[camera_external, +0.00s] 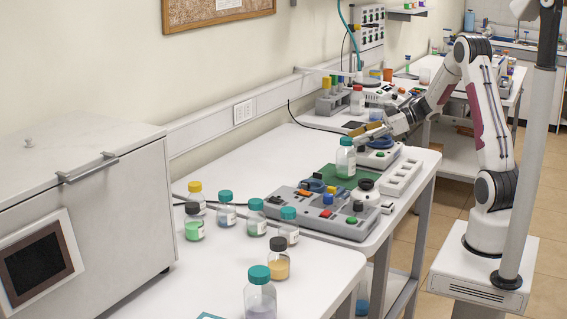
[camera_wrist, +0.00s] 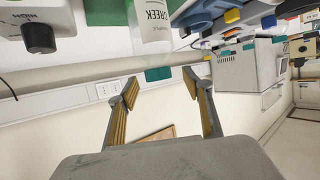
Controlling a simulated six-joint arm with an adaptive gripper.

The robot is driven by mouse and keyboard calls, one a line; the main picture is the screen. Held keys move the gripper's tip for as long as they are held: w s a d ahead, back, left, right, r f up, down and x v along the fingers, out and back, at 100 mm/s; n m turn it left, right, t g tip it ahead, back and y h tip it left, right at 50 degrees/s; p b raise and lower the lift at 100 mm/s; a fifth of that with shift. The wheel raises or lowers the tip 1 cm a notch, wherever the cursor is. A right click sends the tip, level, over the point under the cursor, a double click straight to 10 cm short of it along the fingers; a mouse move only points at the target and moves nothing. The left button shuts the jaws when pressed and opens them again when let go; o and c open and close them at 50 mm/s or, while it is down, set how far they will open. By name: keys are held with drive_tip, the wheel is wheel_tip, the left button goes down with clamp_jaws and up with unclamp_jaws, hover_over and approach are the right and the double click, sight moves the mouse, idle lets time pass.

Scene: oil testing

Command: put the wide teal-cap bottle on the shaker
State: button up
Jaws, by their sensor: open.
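A wide clear bottle with a teal cap (camera_external: 346,158) stands upright on a green pad (camera_external: 328,182), which looks like the shaker's top. A black knob (camera_external: 363,184) is at the pad's front; a knob marked HIGH (camera_wrist: 40,38) shows in the wrist view. My gripper (camera_external: 364,131) is open and empty, just above and right of the cap. In the wrist view the bottle (camera_wrist: 152,30) appears upside down, with its teal cap (camera_wrist: 158,74) near the gap between my open fingertips (camera_wrist: 161,82). The bottle's base is cut off there.
A grey device with coloured clamps (camera_external: 325,213) stands in front of the pad, and a white rack (camera_external: 401,178) to its right. Several capped bottles, including one with purple contents (camera_external: 260,297), stand nearer the camera. A blue-topped device (camera_external: 379,150) is behind.

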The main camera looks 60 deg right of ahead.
sight(347, 138)
drive_tip(key=shift+x, duration=2.1)
drive_tip(key=shift+w+d+r, duration=0.1)
drive_tip(key=shift+w+r, duration=0.05)
clamp_jaws()
